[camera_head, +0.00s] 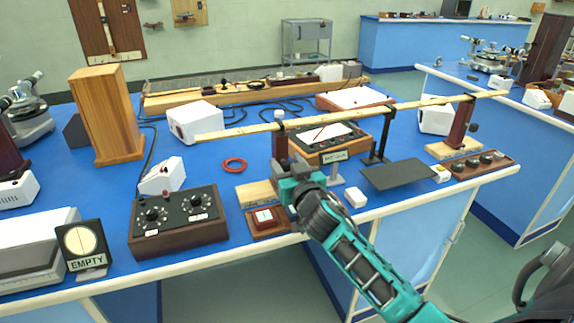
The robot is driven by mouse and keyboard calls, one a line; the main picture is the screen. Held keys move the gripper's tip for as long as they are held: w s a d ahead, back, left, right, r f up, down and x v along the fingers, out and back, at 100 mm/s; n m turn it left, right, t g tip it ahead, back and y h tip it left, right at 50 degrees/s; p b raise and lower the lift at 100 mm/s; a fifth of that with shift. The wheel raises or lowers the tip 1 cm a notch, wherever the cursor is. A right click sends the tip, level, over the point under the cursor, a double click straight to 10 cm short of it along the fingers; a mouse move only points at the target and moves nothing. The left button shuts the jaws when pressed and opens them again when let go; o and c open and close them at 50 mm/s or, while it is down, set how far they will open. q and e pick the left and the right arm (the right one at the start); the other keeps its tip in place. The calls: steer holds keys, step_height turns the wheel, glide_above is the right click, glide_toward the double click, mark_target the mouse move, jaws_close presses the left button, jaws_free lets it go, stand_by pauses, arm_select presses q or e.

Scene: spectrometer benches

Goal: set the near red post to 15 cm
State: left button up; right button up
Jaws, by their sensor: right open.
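The near red post (281,147) stands upright at the front of the blue bench, on a pale wooden base (254,194). A long wooden bar (345,113) runs past its top, to the far red post (461,122) on the right. My right gripper (286,182) is low at the near post, in front of its lower part and above the base. It is open, but its fingertips are partly hidden, and I cannot tell whether they touch the post. No height reading on the post is legible. My left gripper is not in view.
A dark control box with knobs (179,222), a red ring (233,165) and a red-framed box (266,219) lie left of or below the post. A dark plate (400,175) and a small white block (355,197) lie to the right. The bench's front edge is close to my gripper.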

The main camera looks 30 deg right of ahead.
steer(key=shift+w, duration=0.15)
steer(key=shift+c, duration=0.3)
jaws_close()
stand_by(0.3)
